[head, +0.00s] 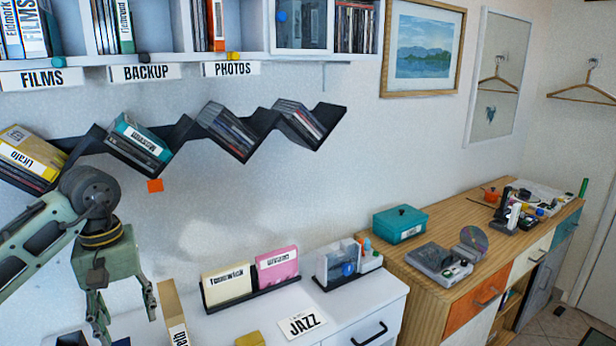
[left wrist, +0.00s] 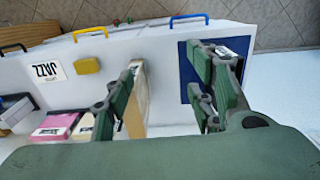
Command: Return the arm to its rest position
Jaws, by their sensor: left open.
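My left arm comes in from the left in the head view, bent at a green-grey joint. Its left gripper (head: 126,312) points down with its fingers spread, above the left part of the white cabinet top (head: 235,318). The left wrist view also shows the left gripper (left wrist: 168,85), with its two green fingers apart and nothing visible between the tips. A tan upright box (head: 172,312) stands just right of the fingers in the head view. It also shows beside one finger in the left wrist view (left wrist: 138,105). My right gripper is in neither view.
A zigzag wall shelf (head: 180,133) with slanted disc cases is behind the arm. An upper shelf (head: 150,66) hangs above. A cream case (head: 226,283), a pink case (head: 277,267) and a JAZZ card (head: 302,323) are on the cabinet. A blue mat (left wrist: 187,92) lies near the fingers.

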